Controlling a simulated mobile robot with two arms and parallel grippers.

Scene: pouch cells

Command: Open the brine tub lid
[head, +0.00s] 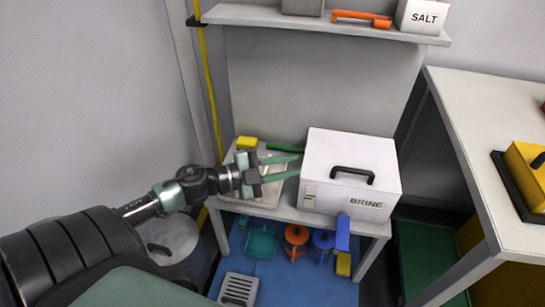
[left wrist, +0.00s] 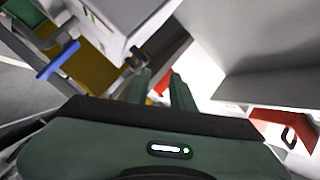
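The brine tub (head: 330,200) is a white box with a "BRINE" label, standing on a low bench. Its lid looks shut, and a black handle (head: 352,172) shows on the tub. My left gripper (head: 298,163) is just left of the tub, its two green fingers spread apart with nothing seen between them. The fingers point toward the tub's left side; I cannot tell if they touch it. In the left wrist view the open fingers (left wrist: 161,88) show beside a white box corner with a dark handle-like part (left wrist: 137,58). My right gripper is not in view.
A yellow block (head: 246,142) and a bright green strip lie behind my gripper. A shelf (head: 300,18) above holds a salt box (head: 423,16) and an orange tool (head: 361,18). A table (head: 470,110) stands at right. Several items lie on a blue mat (head: 285,278) below.

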